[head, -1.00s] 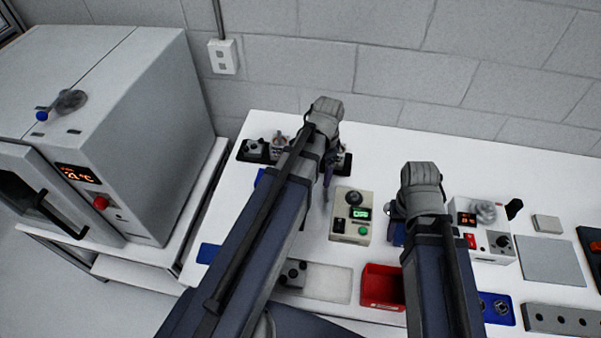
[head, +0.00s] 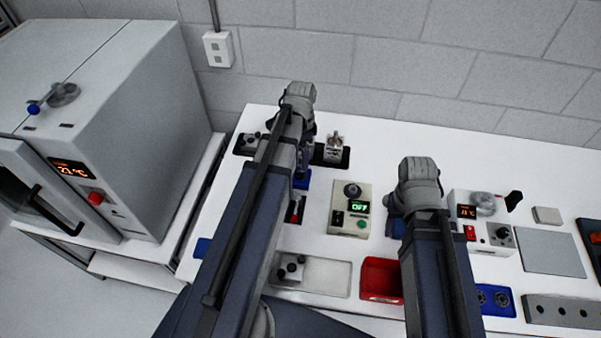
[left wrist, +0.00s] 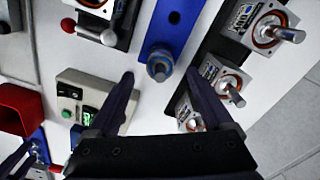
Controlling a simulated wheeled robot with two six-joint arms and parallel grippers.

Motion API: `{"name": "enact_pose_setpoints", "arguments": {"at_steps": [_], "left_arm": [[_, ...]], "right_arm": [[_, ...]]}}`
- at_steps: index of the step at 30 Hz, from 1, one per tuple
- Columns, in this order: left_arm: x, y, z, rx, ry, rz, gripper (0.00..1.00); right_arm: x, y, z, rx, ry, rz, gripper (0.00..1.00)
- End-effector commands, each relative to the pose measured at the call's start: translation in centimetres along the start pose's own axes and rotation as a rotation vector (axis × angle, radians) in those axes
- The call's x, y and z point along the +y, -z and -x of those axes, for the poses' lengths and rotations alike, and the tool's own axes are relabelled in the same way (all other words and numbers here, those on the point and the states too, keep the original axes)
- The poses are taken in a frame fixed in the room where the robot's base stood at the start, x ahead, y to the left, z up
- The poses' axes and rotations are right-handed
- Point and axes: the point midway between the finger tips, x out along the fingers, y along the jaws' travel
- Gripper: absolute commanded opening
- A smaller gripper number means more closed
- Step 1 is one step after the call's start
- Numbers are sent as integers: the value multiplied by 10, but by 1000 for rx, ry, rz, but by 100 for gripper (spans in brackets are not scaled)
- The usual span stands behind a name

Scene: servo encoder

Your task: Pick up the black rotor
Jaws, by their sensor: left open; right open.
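I cannot single out a black rotor with certainty. My left gripper (left wrist: 160,76) is open and empty in the left wrist view. A grey-blue round part (left wrist: 159,66) stands on a blue plate (left wrist: 180,35) and shows between the fingertips; I cannot tell the depth between them. The plate also has a dark round hole. In the head view the left gripper (head: 303,168) is mostly hidden under its arm, over the blue plate (head: 303,180). My right gripper (head: 396,228) is open and largely hidden by its arm, near the control box.
Several square motors with metal shafts (left wrist: 225,85) sit in a black tray beside the left gripper. A beige control box (head: 350,210), a red bin (head: 381,279), a white tray (head: 325,277) and a blue tray (head: 494,301) lie nearer. A large oven (head: 120,130) stands left.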

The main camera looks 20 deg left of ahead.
Motion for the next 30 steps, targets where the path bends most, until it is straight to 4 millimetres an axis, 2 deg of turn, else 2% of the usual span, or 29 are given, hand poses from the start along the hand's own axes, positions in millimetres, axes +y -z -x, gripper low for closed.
{"name": "enact_pose_setpoints", "arguments": {"at_steps": [5, 15, 24, 25, 30], "left_arm": [[0, 0, -10, 0, 0, 0, 84], [-1, -2, -50, 0, 0, 0, 84], [-1, -2, -51, 0, 0, 0, 84], [-1, -2, -51, 0, 0, 0, 83], [-1, -2, -51, 0, 0, 0, 64]], "right_arm": [[-1, 1, -10, 0, 0, 0, 50], [-5, 3, -50, 0, 0, -2, 50], [-5, 3, -50, 0, 0, -2, 50], [-5, 3, -50, 0, 0, -2, 50], [-5, 3, -50, 0, 0, -2, 50]]}}
